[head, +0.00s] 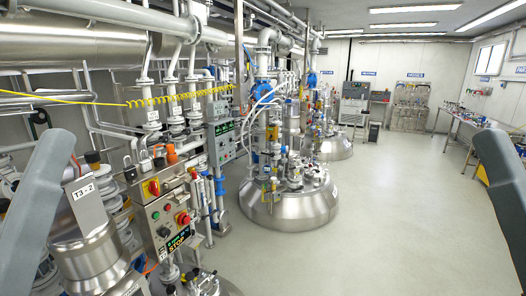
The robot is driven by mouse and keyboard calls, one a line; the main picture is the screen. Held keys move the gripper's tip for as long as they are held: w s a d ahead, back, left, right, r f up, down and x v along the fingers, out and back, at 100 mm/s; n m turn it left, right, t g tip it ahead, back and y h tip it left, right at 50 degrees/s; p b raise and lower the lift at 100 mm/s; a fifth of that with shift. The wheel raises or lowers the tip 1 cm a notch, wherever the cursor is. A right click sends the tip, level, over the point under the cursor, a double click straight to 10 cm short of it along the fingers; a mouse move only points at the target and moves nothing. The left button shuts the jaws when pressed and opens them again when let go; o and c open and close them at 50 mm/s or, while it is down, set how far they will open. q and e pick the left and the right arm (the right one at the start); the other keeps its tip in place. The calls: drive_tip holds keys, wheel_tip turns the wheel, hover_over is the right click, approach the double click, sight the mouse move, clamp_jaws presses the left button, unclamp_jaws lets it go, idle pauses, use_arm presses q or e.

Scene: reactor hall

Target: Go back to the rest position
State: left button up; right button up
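Only parts of my two arms show in the head view, as grey links at the left and right edges. My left gripper and my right gripper are both outside the picture. I cannot see whether either one is open, shut or holding anything.
A control box (168,218) with buttons and a green display stands close at the left. A vessel labelled T3-2 (88,240) is beside it. A large steel reactor (290,205) stands mid-picture. A bench (468,121) is at the right. The pale floor (400,215) is clear at centre right.

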use_arm(q)
wheel_tip(320, 180, up, 18)
drive_tip(key=p, duration=1.4)
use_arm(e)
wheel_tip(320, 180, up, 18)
use_arm(q)
drive_tip(key=shift+f, duration=0.15)
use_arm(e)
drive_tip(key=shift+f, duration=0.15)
use_arm(q)
drive_tip(key=shift+y, duration=0.3)
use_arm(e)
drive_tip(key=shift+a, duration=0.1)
